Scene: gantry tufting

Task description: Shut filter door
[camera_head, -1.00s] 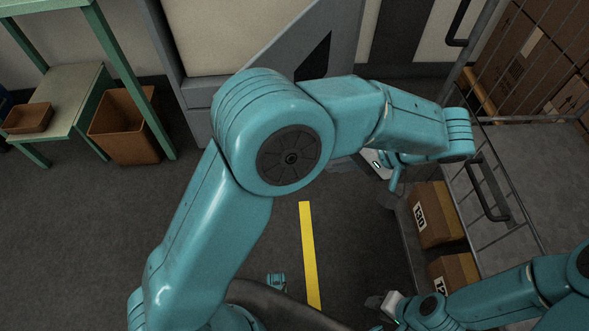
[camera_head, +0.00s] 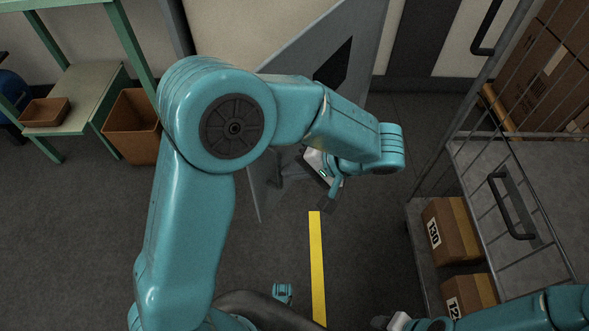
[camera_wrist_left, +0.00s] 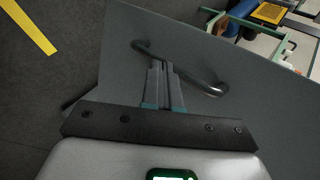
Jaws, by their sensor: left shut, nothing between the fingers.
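The filter door is a grey panel (camera_head: 300,75) with a dark triangular patch. It stands at an angle, swung out from the pale cabinet, partly hidden behind my left arm in the head view. In the left wrist view the door's grey face (camera_wrist_left: 230,125) fills much of the picture and carries a dark bar handle (camera_wrist_left: 207,88). My left gripper (camera_head: 297,166) is beside the door's face. Its fingers (camera_wrist_left: 160,66) are shut and empty, overlapping the handle in view; contact is unclear. My right gripper (camera_head: 390,321) is only partly in view at the bottom.
A wire cage trolley (camera_head: 480,142) with cardboard boxes (camera_head: 452,230) stands on the right. A green bench (camera_head: 78,95) and an orange bin (camera_head: 132,125) stand on the left. A yellow stripe (camera_head: 317,265) marks the floor, which is clear around it.

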